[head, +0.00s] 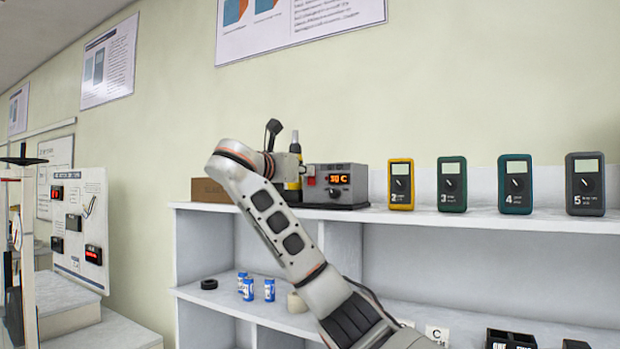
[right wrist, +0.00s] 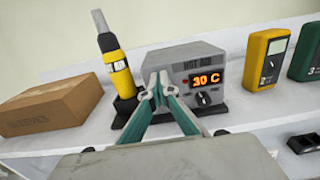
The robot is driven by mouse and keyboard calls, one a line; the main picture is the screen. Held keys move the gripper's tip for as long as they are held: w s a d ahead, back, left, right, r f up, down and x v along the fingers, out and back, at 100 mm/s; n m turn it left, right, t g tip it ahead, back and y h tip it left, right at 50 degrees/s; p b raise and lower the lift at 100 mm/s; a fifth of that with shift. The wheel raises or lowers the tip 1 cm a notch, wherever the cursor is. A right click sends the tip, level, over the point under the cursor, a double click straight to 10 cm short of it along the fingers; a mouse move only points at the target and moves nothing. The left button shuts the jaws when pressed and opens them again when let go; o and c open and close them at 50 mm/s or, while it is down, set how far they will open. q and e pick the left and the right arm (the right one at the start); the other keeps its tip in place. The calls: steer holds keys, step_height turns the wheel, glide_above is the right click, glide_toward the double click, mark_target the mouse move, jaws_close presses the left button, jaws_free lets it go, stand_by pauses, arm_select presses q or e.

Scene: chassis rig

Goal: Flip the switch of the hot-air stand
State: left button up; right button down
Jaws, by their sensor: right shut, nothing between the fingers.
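The hot-air stand is a grey box (head: 345,199) on the shelf top, with an orange display. It also shows in the right wrist view (right wrist: 180,62), reading 30 C, with a knob below the display. A yellow and black handpiece (right wrist: 117,68) stands upright in a holder at its left. My right gripper (right wrist: 158,84) is shut and empty, its fingertips in front of the left part of the box's front face. Contact cannot be told. A small red part (right wrist: 184,83) shows just right of the fingertips; the switch is not clearly visible. My left gripper is out of view.
A brown box (right wrist: 50,105) lies left of the stand. Several meters stand to the right, the nearest yellow (head: 401,184). Blue and white cans (head: 269,290) and a black ring (head: 209,284) are on the lower shelf. The shelf top before the meters is clear.

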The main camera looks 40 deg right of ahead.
steer(key=v, duration=0.8)
stand_by(0.4)
stand_by(0.5)
